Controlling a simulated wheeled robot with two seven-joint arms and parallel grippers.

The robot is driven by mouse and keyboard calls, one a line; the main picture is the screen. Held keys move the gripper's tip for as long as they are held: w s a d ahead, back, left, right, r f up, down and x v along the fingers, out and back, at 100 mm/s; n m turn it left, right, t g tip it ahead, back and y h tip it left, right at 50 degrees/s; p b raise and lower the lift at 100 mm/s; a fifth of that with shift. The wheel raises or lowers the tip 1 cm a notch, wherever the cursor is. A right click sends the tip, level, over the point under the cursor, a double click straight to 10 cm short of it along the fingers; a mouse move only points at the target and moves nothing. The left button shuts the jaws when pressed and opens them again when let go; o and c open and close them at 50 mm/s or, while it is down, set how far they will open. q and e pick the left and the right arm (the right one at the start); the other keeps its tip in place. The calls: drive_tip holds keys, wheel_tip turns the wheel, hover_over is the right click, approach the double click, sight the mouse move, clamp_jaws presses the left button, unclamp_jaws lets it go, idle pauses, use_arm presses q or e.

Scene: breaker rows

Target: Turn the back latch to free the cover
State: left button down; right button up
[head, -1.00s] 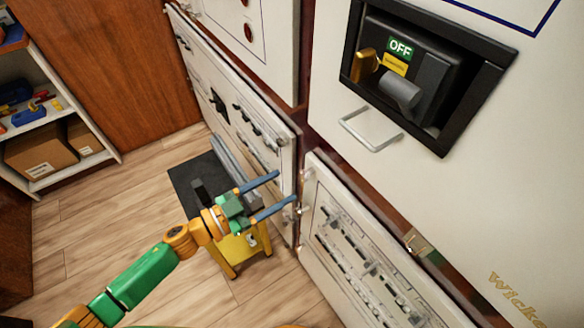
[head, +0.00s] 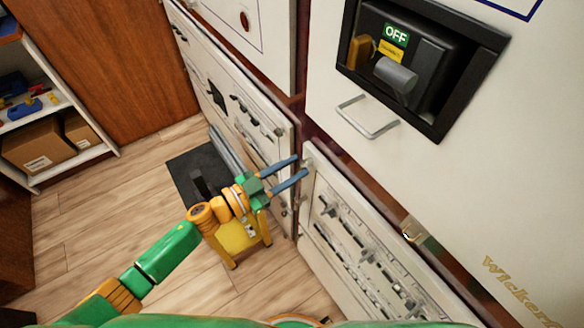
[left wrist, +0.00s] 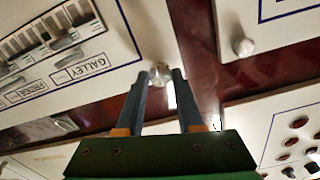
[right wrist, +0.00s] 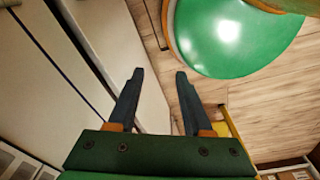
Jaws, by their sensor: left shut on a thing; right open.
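My left gripper (head: 302,167) reaches to the upper far corner of a white breaker cover (head: 322,178). In the left wrist view its two blue fingertips (left wrist: 161,76) are shut on a small pale metal latch (left wrist: 160,69) at the edge of the cover, which has breaker rows and a GALLEY label (left wrist: 83,66). In the head view the fingers largely hide the latch. The cover lies against the cabinet front. My right gripper (right wrist: 158,73) is open and empty in the right wrist view, beside a pale cabinet face. It does not show in the head view.
A recessed black switch (head: 425,65) reads OFF, above a metal handle (head: 366,118). A brass-coloured fitting (head: 411,231) sits near the cover's upper edge. Another knob (left wrist: 243,47) is on the neighbouring panel. A yellow stool (head: 240,240) stands below my left arm. Floor is clear at left.

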use_arm(q)
drive_tip(key=shift+m, duration=0.3)
drive_tip(key=m, duration=0.3)
drive_tip(key=shift+f+m, duration=0.1)
drive_tip(key=shift+m, duration=0.3)
drive_tip(key=m+b, duration=0.1)
drive_tip(key=m, duration=0.3)
drive_tip(key=shift+m, duration=0.3)
drive_tip(key=m+b, duration=0.1)
drive_tip(key=m, duration=0.3)
drive_tip(key=m+b, duration=0.1)
drive_tip(key=m, duration=0.3)
drive_tip(key=shift+m, duration=0.6)
drive_tip(key=c, duration=0.5)
unclamp_jaws()
drive_tip(key=shift+c, duration=0.2)
